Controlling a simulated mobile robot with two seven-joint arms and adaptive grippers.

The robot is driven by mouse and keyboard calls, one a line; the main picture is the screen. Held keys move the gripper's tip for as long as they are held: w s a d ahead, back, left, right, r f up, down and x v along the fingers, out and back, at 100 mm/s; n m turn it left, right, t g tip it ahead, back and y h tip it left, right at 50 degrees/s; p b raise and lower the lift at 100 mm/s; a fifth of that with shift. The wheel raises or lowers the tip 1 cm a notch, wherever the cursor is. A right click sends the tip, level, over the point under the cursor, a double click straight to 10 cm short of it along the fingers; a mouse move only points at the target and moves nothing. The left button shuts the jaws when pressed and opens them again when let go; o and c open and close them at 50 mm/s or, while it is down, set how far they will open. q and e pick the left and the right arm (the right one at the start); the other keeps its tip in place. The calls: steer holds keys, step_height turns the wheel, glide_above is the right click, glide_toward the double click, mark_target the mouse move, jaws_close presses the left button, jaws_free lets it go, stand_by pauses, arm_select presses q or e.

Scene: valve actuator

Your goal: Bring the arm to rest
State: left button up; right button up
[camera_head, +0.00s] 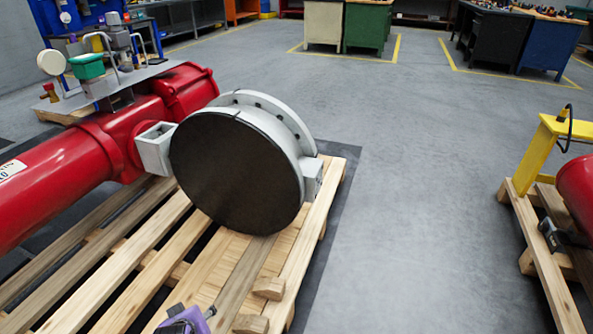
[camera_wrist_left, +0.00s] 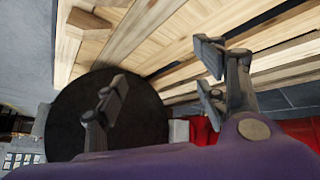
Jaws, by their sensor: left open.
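The valve actuator has a long red cylinder body (camera_head: 60,190) and lies on a wooden pallet (camera_head: 110,265) at the left of the head view. At its right end stands a grey flanged valve with a round dark face (camera_head: 235,175). My left gripper (camera_wrist_left: 165,88) is open and empty in the left wrist view, its two fingers wide apart. The dark disc (camera_wrist_left: 70,120) shows behind one finger there, with pallet slats above. In the head view only a small purple and dark part of it (camera_head: 186,320) shows at the bottom edge. My right gripper is not in view.
Small instruments and a green box (camera_head: 86,66) sit on a plate over the red body. A second pallet (camera_head: 545,255) with a yellow stand (camera_head: 540,155) and a red part is at the right. Grey floor (camera_head: 415,200) lies clear between. Cabinets (camera_head: 367,28) line the back.

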arm_select(q)
steer(key=s+d+r+m+h+p, duration=0.1)
steer(key=s+d+r+m+p, duration=0.2)
steer(key=s+r+p, duration=1)
steer(key=s+d+r+m+t+h+p, duration=0.1)
steer(key=s+d+r+m+p, duration=0.3)
steer(key=s+r+p, duration=1)
steer(key=s, duration=0.8)
steer(key=shift+d, duration=0.4)
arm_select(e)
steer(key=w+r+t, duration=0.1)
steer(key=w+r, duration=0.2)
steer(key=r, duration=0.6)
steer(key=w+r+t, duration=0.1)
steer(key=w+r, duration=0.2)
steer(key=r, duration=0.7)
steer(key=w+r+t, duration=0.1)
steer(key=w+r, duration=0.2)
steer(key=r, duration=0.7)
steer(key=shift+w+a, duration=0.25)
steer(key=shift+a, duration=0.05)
arm_select(q)
steer(key=shift+s, duration=0.1)
